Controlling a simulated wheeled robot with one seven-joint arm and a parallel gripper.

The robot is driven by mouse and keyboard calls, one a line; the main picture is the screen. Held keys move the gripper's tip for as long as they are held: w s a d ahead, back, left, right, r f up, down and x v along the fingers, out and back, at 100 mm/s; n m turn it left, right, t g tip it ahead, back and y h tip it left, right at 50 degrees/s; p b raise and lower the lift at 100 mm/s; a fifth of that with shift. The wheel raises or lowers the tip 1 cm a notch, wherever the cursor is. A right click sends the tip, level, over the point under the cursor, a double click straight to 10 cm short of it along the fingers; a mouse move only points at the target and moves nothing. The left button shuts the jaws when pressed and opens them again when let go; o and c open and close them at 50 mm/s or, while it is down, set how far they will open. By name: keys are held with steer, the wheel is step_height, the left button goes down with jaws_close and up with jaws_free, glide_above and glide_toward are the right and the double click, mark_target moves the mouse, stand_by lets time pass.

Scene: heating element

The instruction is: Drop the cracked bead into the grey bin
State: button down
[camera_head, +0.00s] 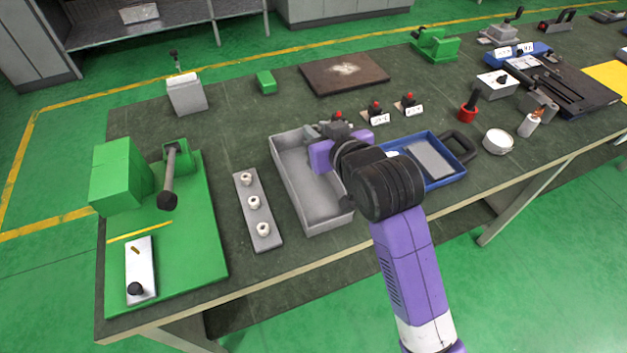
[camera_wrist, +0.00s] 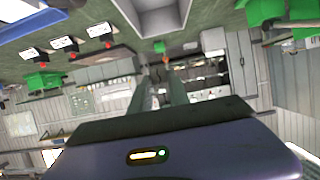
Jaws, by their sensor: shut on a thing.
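The grey bin (camera_head: 290,185) is an open, shallow tray on the table. Its pale wall also shows at the top of the wrist view (camera_wrist: 190,12), which is upside down. My gripper (camera_head: 335,132) is over the far part of the bin and points away toward the back of the table. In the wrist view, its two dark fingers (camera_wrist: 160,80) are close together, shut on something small. I take it for the bead, but cannot make out its shape or any crack. Three white beads (camera_head: 254,202) sit in a row on a grey strip (camera_head: 269,243) left of the bin.
A blue tray (camera_head: 450,179) stands right of the bin. Several red-knobbed switches (camera_head: 376,108) are behind it. A green press (camera_head: 195,250) fills the left. A brown board (camera_head: 345,74) lies at the back. Bare table lies between strip and bin.

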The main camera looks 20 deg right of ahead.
step_height(320, 180, down, 4)
steer(key=b, duration=0.4)
steer(key=shift+f, duration=0.2)
steer(key=c, duration=1.2)
jaws_free()
steer(key=shift+o, duration=0.2)
steer(key=v, duration=0.8)
